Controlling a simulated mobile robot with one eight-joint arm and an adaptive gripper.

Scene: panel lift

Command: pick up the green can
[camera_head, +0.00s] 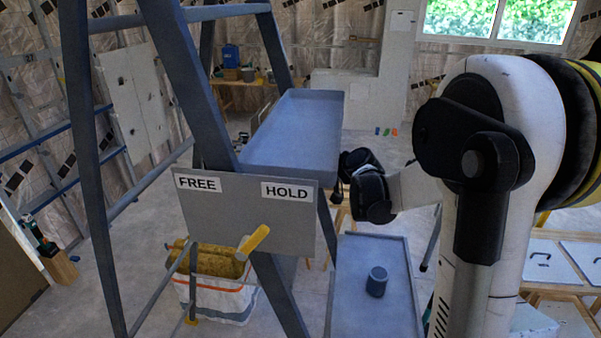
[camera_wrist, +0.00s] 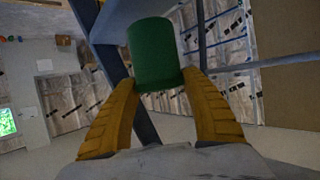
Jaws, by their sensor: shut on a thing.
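The green can (camera_wrist: 153,52) is in the wrist view, between the tips of the two yellow fingers of my gripper (camera_wrist: 161,80). My gripper is shut on it, and the can is slightly tilted in this view. In the head view the green can cannot be made out. My black wrist joint is beside the right edge of the upper grey-blue tray (camera_head: 292,135), and the fingers are not clearly visible there.
A grey stepladder frame (camera_head: 82,150) carries a panel (camera_head: 245,215) marked FREE and HOLD, with a yellow handle (camera_head: 254,241). A blue-grey cylinder (camera_head: 377,281) stands on the lower tray (camera_head: 355,255). A white-and-orange bin (camera_head: 215,295) stands under the frame. The upper tray looks empty.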

